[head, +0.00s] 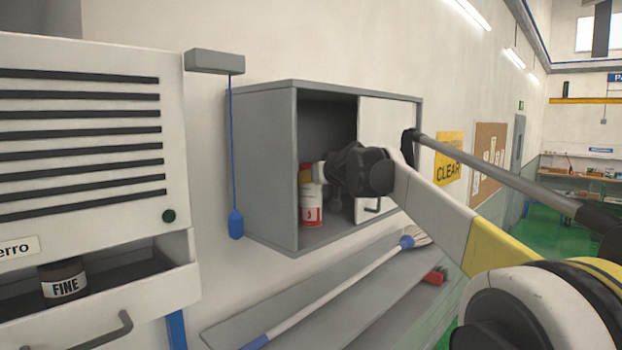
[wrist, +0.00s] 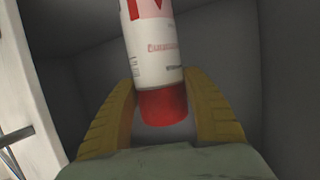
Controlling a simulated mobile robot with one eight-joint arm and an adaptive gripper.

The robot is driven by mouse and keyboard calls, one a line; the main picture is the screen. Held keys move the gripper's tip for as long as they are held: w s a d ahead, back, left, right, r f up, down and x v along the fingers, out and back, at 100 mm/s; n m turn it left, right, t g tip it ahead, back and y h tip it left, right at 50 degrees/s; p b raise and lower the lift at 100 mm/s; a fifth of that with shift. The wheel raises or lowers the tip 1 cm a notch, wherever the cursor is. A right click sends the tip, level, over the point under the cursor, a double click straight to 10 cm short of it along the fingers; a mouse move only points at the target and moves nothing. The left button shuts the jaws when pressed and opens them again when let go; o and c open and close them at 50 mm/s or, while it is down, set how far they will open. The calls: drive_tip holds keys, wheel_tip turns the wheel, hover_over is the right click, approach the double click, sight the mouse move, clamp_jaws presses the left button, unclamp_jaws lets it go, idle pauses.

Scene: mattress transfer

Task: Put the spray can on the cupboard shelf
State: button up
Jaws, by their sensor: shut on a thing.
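The spray can (head: 311,207) is white and red and stands upright inside the open left part of the grey wall cupboard (head: 262,170). Its red cap shows in the wrist view, where the can (wrist: 153,55) runs up out of the picture. My gripper (head: 307,175) reaches into the cupboard and is shut on the can at its cap end. Its yellow fingers (wrist: 161,110) lie on both sides of the cap. The can's base is near the shelf floor (head: 325,236); I cannot tell whether it touches.
A white door (head: 377,125) covers the cupboard's right part, close to my arm. A blue pull cord (head: 235,222) hangs to the left. A white cabinet with an open drawer (head: 150,295) holds a dark jar (head: 63,283). Below, a grey ledge (head: 385,300) carries a long-handled tool (head: 340,287).

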drive_tip(key=shift+s+d, duration=0.1)
drive_tip(key=shift+s, duration=0.1)
drive_tip(key=o, duration=1.4)
drive_tip(key=shift+w+f, duration=0.1)
drive_tip(key=shift+r, duration=0.25)
drive_tip(key=shift+s+d, duration=0.1)
drive_tip(key=shift+s, duration=0.25)
drive_tip(key=b+v, duration=0.3)
drive_tip(key=v, duration=0.8)
drive_tip(key=shift+s, duration=0.2)
